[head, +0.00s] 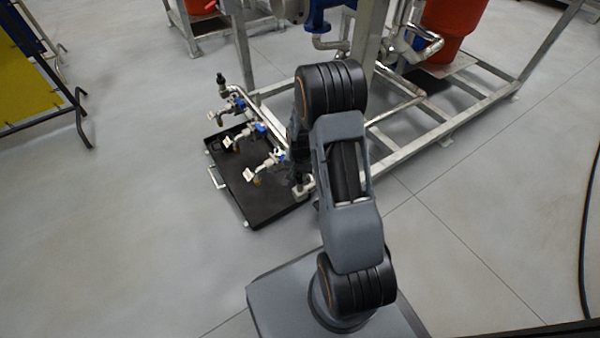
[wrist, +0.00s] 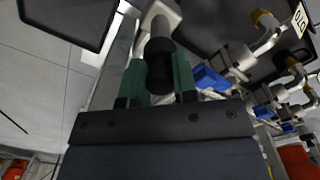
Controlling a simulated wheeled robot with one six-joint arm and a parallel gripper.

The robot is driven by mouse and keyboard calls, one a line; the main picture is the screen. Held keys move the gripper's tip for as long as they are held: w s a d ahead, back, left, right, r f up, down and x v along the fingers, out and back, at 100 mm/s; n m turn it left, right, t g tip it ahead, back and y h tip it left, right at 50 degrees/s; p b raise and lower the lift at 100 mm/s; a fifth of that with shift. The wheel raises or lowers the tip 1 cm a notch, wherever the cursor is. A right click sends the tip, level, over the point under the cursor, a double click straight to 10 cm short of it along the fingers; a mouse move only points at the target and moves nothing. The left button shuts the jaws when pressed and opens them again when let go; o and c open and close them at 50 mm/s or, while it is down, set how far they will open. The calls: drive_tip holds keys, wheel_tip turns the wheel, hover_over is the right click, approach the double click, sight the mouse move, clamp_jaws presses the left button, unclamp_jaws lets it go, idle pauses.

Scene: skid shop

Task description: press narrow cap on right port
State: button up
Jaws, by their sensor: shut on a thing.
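In the wrist view, my gripper (wrist: 160,80) has its green-padded fingers closed on both sides of a dark round cap (wrist: 160,47). The cap points away from the gripper toward a pale fitting (wrist: 166,12) at the top of the picture. The cap's far end lines up with this fitting and overlaps it in view; I cannot tell whether they touch. In the head view, my gripper (head: 297,165) is a dark shape at the right end of the pipe row, mostly hidden by my arm. The cap cannot be made out there.
A pipe row with blue-handled valves (head: 262,129) and white tags runs over a black tray (head: 262,212). A steel skid frame (head: 480,88) stands behind, with a red vessel (head: 452,18). A yellow panel (head: 25,85) is far left. The floor left of the tray is clear.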

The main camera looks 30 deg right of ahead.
drive_tip(key=o, duration=1.4)
drive_tip(key=shift+o, duration=0.2)
drive_tip(key=shift+r, duration=0.15)
drive_tip(key=shift+r+p, duration=2.85)
drive_tip(key=shift+r, duration=0.55)
clamp_jaws()
drive_tip(key=shift+f+b, duration=0.3)
drive_tip(key=shift+f, duration=0.15)
